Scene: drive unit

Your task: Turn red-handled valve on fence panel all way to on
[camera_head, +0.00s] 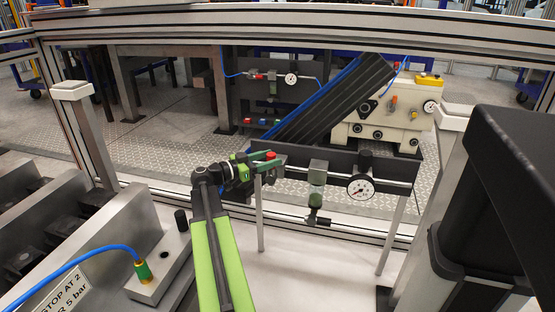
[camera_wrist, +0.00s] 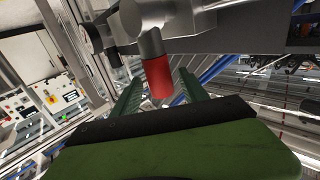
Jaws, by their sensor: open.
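The red handle (camera_wrist: 158,77) of the valve hangs from a grey metal valve body (camera_wrist: 150,40) in the wrist view. My gripper (camera_wrist: 160,82) is open, with one green finger on each side of the handle; I cannot tell whether either finger touches it. In the head view my gripper (camera_head: 268,163) is at the left end of the dark panel (camera_head: 335,165), and a little of the red handle (camera_head: 262,155) shows there. The gripper hides most of the valve in that view.
A pressure gauge (camera_head: 361,187) and a grey regulator block (camera_head: 318,172) sit on the pipe to the right. A black box (camera_head: 510,180) stands close at the right. A blue hose (camera_head: 85,258) runs to a fitting at the lower left. A second panel (camera_head: 270,90) stands behind.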

